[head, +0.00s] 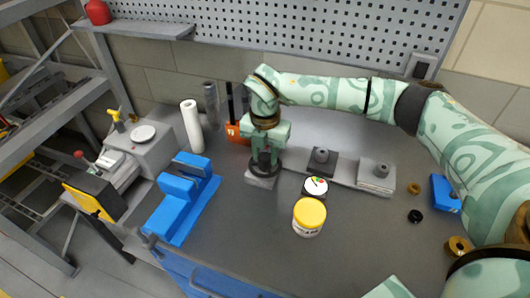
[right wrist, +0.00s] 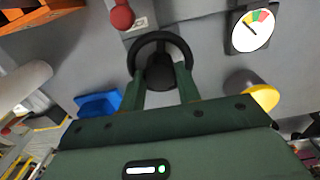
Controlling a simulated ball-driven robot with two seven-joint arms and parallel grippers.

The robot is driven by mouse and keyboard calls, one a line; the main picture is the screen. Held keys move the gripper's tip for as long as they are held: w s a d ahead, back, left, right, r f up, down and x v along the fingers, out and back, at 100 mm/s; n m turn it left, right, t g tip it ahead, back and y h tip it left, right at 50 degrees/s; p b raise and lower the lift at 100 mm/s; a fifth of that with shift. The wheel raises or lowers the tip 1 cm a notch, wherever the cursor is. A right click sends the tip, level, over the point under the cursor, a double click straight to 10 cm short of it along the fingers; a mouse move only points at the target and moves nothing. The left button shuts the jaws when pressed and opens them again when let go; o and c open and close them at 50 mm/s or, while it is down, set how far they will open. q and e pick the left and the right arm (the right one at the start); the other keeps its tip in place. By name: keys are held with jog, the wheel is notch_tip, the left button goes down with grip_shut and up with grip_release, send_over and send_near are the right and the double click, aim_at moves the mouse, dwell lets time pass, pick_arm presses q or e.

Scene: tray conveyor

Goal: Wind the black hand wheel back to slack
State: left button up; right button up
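The black hand wheel (head: 264,169) stands on a small grey block on the bench, below my right gripper (head: 265,152). In the right wrist view the wheel's ring (right wrist: 160,37) lies at the ends of the two green fingers (right wrist: 161,78). The fingers are apart, one on each side of the dark hub. I cannot tell whether they press on it. A white dial gauge (head: 316,186) with coloured marks and a black needle sits to the right of the wheel; it also shows in the right wrist view (right wrist: 252,30). My left gripper is out of view.
A yellow-lidded jar (head: 309,217) stands in front of the gauge. Grey blocks (head: 376,176) lie to the right. A blue tool (head: 183,198), a white roll (head: 192,127) and an orange holder (head: 237,132) stand to the left. The front middle of the bench is clear.

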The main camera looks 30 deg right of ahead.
jog(key=shift+c, duration=1.3)
